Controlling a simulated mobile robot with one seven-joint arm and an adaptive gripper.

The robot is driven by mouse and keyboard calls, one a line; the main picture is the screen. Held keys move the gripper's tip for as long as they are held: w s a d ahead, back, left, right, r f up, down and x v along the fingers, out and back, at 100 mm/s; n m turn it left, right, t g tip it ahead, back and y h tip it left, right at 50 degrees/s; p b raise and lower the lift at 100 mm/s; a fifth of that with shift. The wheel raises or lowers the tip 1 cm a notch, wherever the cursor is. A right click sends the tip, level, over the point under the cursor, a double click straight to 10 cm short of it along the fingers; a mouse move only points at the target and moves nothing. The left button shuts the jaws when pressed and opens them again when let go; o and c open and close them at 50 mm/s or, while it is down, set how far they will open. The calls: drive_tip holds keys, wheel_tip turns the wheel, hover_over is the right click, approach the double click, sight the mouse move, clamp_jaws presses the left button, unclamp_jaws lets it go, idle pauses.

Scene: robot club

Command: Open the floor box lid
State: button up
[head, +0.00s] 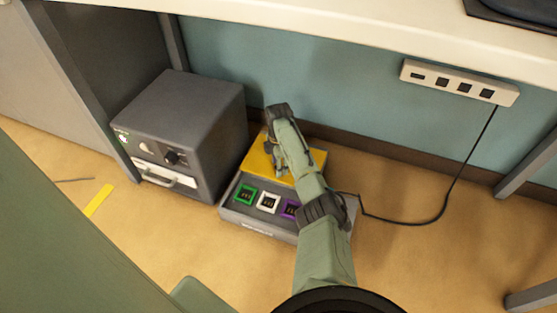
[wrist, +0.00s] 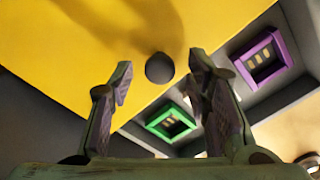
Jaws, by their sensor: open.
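The floor box (head: 257,222) is a low grey unit on the floor. Its yellow lid (head: 313,156) lies flat over the rear part and looks shut; it also fills much of the wrist view (wrist: 60,45). A dark round spot (wrist: 160,68), a knob or a hole, shows on the lid near its edge. My gripper (wrist: 159,76) is open and empty over the lid, its fingertips to either side of the dark spot in the picture. I cannot tell whether they touch the lid. In the head view my arm hides part of the lid and box.
Green (head: 246,195), white (head: 268,202) and purple (head: 290,209) sockets line the box's front. A grey cabinet (head: 190,125) stands close on the left. A white desk (head: 330,35) overhangs behind. A power strip (head: 459,83) hangs on the wall, its black cable (head: 446,205) running along the floor.

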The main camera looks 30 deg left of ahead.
wheel_tip(320, 180, up, 12)
drive_tip(key=shift+f, duration=0.15)
idle(0.7)
